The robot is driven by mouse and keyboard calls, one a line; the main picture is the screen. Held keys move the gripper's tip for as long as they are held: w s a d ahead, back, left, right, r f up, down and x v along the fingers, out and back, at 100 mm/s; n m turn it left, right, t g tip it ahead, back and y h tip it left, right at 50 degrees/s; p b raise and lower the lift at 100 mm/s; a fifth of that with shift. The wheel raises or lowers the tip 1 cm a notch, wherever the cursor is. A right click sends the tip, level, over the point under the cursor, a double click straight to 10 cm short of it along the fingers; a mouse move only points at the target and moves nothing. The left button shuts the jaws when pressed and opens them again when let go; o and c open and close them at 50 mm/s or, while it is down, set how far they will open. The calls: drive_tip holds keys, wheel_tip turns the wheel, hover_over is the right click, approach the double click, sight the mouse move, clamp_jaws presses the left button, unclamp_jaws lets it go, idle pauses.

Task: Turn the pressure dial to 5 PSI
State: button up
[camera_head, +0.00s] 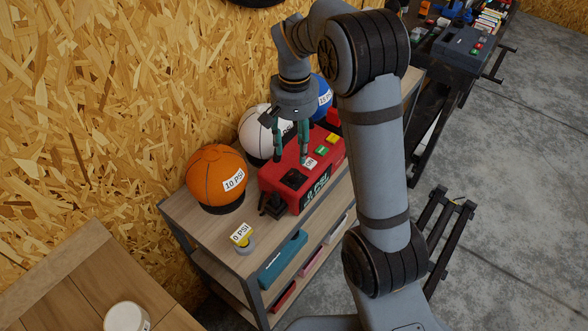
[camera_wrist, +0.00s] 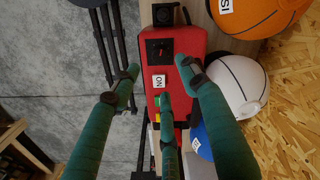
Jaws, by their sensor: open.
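The red pump box (camera_head: 328,162) stands on the wooden bench. Its black square dial panel (camera_head: 295,179) is on top, towards the near end; the panel also shows in the wrist view (camera_wrist: 160,50), but its reading is too small to tell. An ON label (camera_head: 311,163) lies beside it, then a green button (camera_head: 321,150) and a yellow button (camera_head: 332,139). My gripper (camera_head: 294,167) is open and empty above the box, fingers pointing down. In the wrist view, my spread fingers (camera_wrist: 160,77) surround the ON label, and one finger partly hides the green button.
An orange ball (camera_head: 214,172) labelled 10 PSI, a white ball (camera_head: 258,134) and a blue ball (camera_head: 322,93) stand behind the box along the wall. A 0 PSI tag (camera_head: 241,234) stands at the bench's near end. A black fitting (camera_head: 273,205) sits at the box's near end.

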sight(294, 172)
wheel_tip(294, 172, down, 10)
drive_tip(key=shift+f+p, duration=0.1)
drive_tip(key=shift+p, duration=0.5)
drive_tip(key=shift+c, duration=1.2)
drive_tip(key=c, duration=0.8)
clamp_jaws()
